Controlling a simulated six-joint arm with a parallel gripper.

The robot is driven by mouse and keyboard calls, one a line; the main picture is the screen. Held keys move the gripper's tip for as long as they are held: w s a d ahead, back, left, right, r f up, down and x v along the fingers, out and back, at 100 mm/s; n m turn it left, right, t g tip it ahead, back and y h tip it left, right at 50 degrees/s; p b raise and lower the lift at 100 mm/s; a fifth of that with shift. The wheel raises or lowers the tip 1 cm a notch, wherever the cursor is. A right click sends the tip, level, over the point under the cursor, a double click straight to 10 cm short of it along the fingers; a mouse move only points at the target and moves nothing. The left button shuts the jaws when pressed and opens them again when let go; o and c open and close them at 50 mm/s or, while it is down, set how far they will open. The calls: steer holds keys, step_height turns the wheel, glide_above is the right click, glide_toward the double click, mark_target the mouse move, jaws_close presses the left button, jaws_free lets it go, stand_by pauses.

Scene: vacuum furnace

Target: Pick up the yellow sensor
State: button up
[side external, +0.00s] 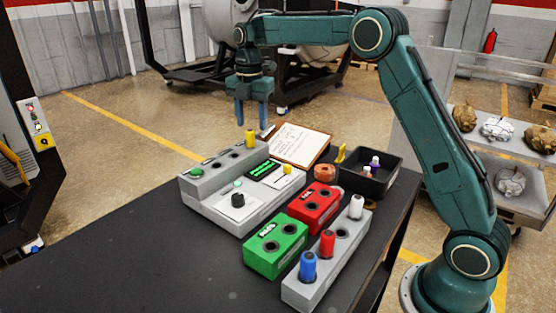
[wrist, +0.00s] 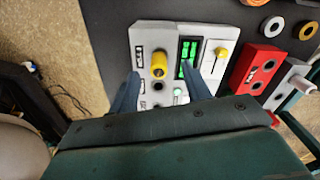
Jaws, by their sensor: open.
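The yellow sensor (side external: 250,137) is a small upright cylinder standing in a hole of the grey block (side external: 215,163) at the back left of the table. In the wrist view the yellow sensor (wrist: 159,62) shows between my blue fingers, near their tips. My gripper (side external: 251,122) points down above the sensor, its fingers apart and empty. The wrist view also shows my gripper (wrist: 160,72) open over the block. I cannot tell exactly how much height separates the fingertips from the sensor.
Beside the block are a console with a green screen (side external: 262,169), a clipboard (side external: 300,144), a red block (side external: 315,206), a green block (side external: 276,247) and a grey rack (side external: 300,293) with blue, red and white cylinders. A black tray (side external: 385,186) stands at right. The table's front left is clear.

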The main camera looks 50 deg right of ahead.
mark_target(250, 130)
steer(key=shift+w+a+f, duration=0.1)
steer(key=shift+a+f, duration=0.05)
steer(key=shift+f, duration=1.15)
steer(key=shift+a+f, duration=0.1)
steer(key=shift+f, duration=1.2)
jaws_close()
steer(key=shift+r, duration=0.2)
step_height(250, 130, up, 19)
steer(key=shift+r, duration=0.2)
steer(key=shift+r, duration=0.1)
